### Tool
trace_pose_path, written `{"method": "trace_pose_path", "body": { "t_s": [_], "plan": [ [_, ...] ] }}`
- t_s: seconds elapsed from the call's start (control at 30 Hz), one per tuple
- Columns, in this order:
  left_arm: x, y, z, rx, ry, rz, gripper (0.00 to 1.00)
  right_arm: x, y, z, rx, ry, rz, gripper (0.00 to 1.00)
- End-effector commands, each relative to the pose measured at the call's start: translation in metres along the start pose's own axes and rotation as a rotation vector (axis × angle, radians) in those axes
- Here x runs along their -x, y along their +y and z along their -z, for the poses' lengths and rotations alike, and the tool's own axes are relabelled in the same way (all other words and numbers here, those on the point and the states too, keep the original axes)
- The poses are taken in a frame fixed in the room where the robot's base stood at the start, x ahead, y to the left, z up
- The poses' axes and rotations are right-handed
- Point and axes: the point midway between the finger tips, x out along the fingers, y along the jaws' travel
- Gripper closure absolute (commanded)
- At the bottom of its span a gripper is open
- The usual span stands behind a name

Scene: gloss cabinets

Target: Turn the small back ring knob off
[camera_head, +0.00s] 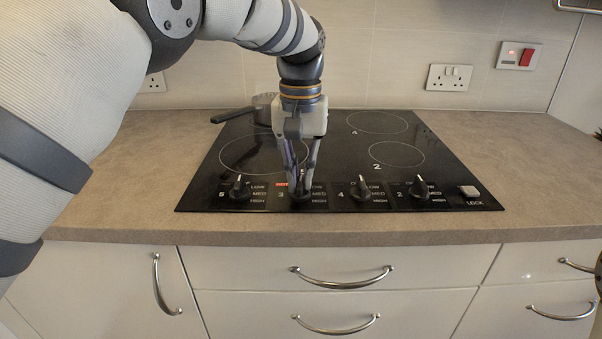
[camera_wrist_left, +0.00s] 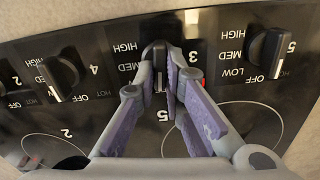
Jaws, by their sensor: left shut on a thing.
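The black glass hob (camera_head: 345,165) has a row of black knobs along its front edge. My left gripper (camera_head: 301,188) points down over the second knob from the left, marked 3. In the left wrist view, my left gripper (camera_wrist_left: 166,82) has its fingers on both sides of that knob (camera_wrist_left: 154,52) and is shut on it. The fingers hide part of the knob and its marks, so its exact setting is unclear. A red light (camera_wrist_left: 201,83) shows beside it.
Neighbouring knobs are 5 (camera_head: 240,187) on the left, and 4 (camera_head: 361,188) and 2 (camera_head: 419,188) on the right. A grey pan (camera_head: 264,105) stands at the back left. A lock button (camera_head: 469,191) is at the right. Drawers with handles (camera_head: 342,282) are below.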

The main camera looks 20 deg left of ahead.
Motion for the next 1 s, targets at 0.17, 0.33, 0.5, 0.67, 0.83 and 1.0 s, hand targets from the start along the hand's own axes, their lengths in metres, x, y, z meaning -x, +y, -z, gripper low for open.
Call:
{"method": "trace_pose_path", "body": {
  "t_s": [0.17,0.33,0.5,0.67,0.83,1.0],
  "plan": [
    [-0.0003,-0.0006,-0.0002,0.078,-0.001,0.001,1.0,0.0001,0.0,0.0,0.0,0.0,0.0,0.37],
    [-0.0003,-0.0006,-0.0003,0.12,-0.001,0.001,1.0,0.0001,0.0,0.0001,0.0,0.0,0.0,0.37],
    [-0.0004,-0.0006,-0.0003,0.139,-0.001,0.001,1.0,0.0001,0.0,0.0001,0.0,0.0,0.0,0.37],
    [-0.0005,-0.0006,-0.0004,0.143,-0.001,0.0,1.0,0.0001,0.0,0.0001,0.0,0.0,0.0,0.37],
    [-0.0005,-0.0006,-0.0004,0.142,-0.002,0.0,1.0,0.0001,0.0,0.0,0.0,0.0,0.0,0.37],
    [-0.0005,-0.0006,-0.0003,0.142,-0.001,0.0,0.7,0.0001,0.0,0.0,0.0,0.0,0.0,0.37]
  ]
}}
